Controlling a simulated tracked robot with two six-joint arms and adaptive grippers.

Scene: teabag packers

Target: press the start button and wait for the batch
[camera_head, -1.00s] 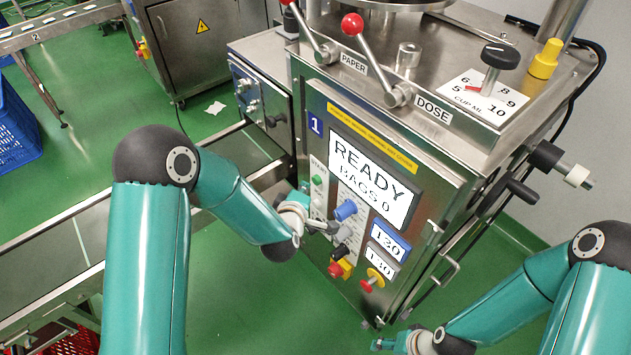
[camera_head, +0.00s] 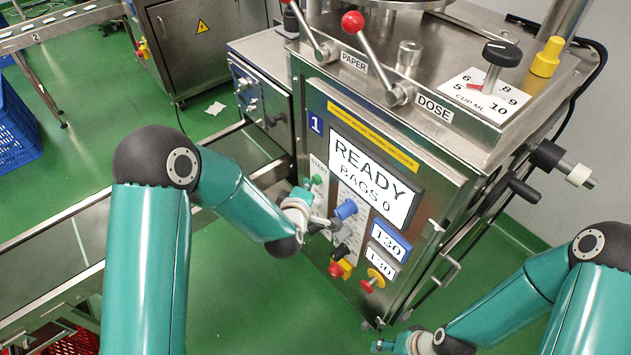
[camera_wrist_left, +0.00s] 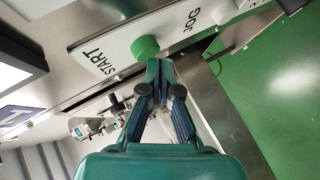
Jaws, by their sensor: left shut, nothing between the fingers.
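The green start button (camera_head: 317,180) is on the front panel of the steel machine, under the word START. It shows large in the left wrist view (camera_wrist_left: 145,47), standing out from a white label strip. My left gripper (camera_wrist_left: 160,64) is shut and empty, its fingertips just beside the button; I cannot tell whether they touch it. In the head view the left gripper (camera_head: 308,186) is small and partly hidden by its own wrist. The display (camera_head: 372,182) reads READY, BAGS 0. My right gripper (camera_head: 380,345) is low at the bottom, away from the panel, its fingers too small to judge.
A blue knob (camera_head: 346,209), a black knob (camera_head: 341,251), a red-and-yellow switch (camera_head: 340,268) and a red stop knob (camera_head: 367,286) sit lower on the panel. Red-balled PAPER and DOSE levers (camera_head: 353,23) stand above. A conveyor (camera_head: 60,250) runs at the left.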

